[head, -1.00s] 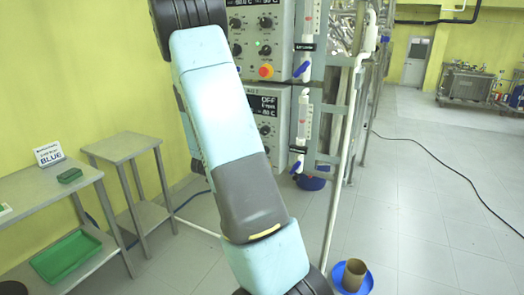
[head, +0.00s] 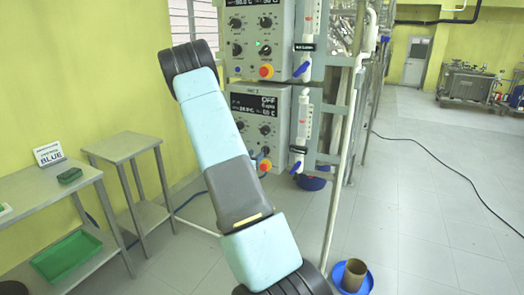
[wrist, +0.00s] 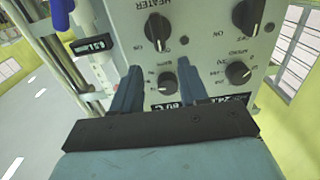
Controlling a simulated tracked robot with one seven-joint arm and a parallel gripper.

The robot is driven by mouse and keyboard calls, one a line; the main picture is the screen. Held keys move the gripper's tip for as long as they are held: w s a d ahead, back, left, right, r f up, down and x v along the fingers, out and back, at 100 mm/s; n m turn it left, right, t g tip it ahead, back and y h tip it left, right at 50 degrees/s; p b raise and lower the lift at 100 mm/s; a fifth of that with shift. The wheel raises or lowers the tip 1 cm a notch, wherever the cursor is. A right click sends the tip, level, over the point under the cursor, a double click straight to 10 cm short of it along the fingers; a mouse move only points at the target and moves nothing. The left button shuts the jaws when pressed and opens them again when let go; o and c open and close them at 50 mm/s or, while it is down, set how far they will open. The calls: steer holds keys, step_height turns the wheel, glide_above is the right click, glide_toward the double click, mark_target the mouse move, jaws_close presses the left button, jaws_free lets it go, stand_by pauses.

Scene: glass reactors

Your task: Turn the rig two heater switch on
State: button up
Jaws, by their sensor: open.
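The rig two control box (head: 285,104) is the lower of two grey boxes in the head view, marked with a 2. Its display (head: 262,103) reads OFF and 80 °C. In the wrist view its panel is upside down. The black heater switch (wrist: 157,29) is a knob at top centre, beside the HEATER lettering. A dark, unlit lamp (wrist: 183,40) is beside it. The fingertips look apart from the heater switch, near a small knob (wrist: 167,83).
Another knob (wrist: 246,16) and a speed knob (wrist: 238,73) are to the right in the wrist view. A red emergency button (head: 265,166) sits low on the box. Blue-handled valve piping (head: 300,130) stands beside it. The upper box (head: 285,40) has a lit green lamp.

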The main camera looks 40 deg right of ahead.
mark_target(263, 148)
steer(key=x, duration=0.7)
steer(key=shift+w+d, duration=0.1)
steer(key=shift+d, duration=0.15)
steer(key=shift+c, duration=0.2)
